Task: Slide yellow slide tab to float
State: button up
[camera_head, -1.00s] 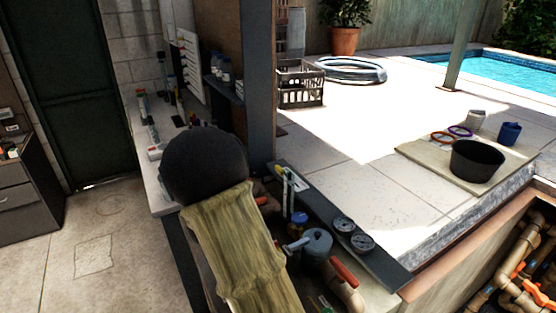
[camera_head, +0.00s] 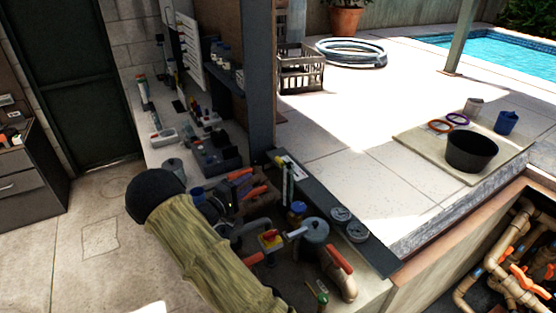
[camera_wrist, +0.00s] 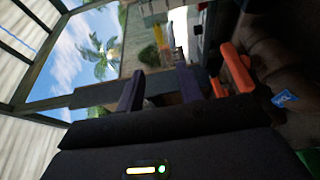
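A slim upright clear gauge tube (camera_head: 287,186) stands on the pipework beside the dark ledge in the head view. A small yellow patch shows near its top; I cannot clearly make out the slide tab or the float. In the wrist view my gripper (camera_wrist: 160,90) has two dark fingers apart with nothing held between them. A blurred yellow shape (camera_wrist: 158,36) shows beyond the fingers; I cannot tell whether it is the tab. In the head view my gripper is left of the gauge tube, apart from it, and hard to separate from the dark pipe parts.
Orange handles (camera_head: 254,191) sit close to my gripper, and they also show in the wrist view (camera_wrist: 235,70). A dark post (camera_head: 257,80) rises behind.

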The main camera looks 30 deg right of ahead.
aim_at(277, 161)
jog(key=p+x, duration=0.7)
jog(key=x, duration=0.9)
jog(key=shift+w+d+r, duration=0.15)
jog(key=shift+d, duration=0.2)
jog(key=shift+w+d, duration=0.1)
jog(key=shift+d, duration=0.2)
grip_shut()
